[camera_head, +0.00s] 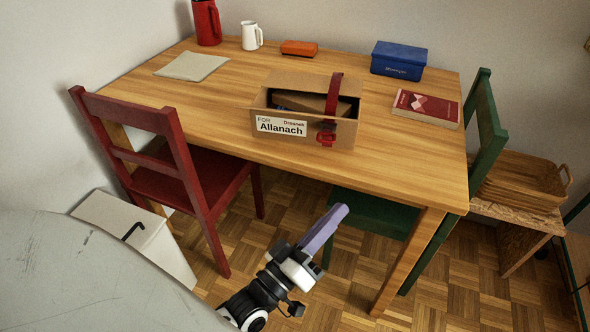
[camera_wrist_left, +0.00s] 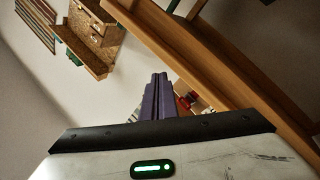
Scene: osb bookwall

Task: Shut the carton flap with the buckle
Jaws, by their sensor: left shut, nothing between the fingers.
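The cardboard carton (camera_head: 343,138) stands on the wooden table near its front edge, with a white label reading "Allanach". Its top looks open, with dark and blue contents partly visible. A red strap (camera_head: 334,95) stands up at the carton's right part, and a red buckle (camera_head: 326,138) hangs at its front face. My left gripper (camera_head: 342,210) has purple fingers, is shut and empty, and is in front of and below the table edge, apart from the carton. In the left wrist view its fingers (camera_wrist_left: 158,98) point towards the table edge, with a red piece (camera_wrist_left: 187,102) beyond. My right gripper is not in view.
The table (camera_head: 210,105) also holds a red jug (camera_head: 207,22), a white pitcher (camera_head: 251,36), an orange box (camera_head: 299,48), a blue box (camera_head: 399,60) and a red book (camera_head: 427,106). A red chair (camera_head: 190,180) and a green chair (camera_head: 488,125) flank it.

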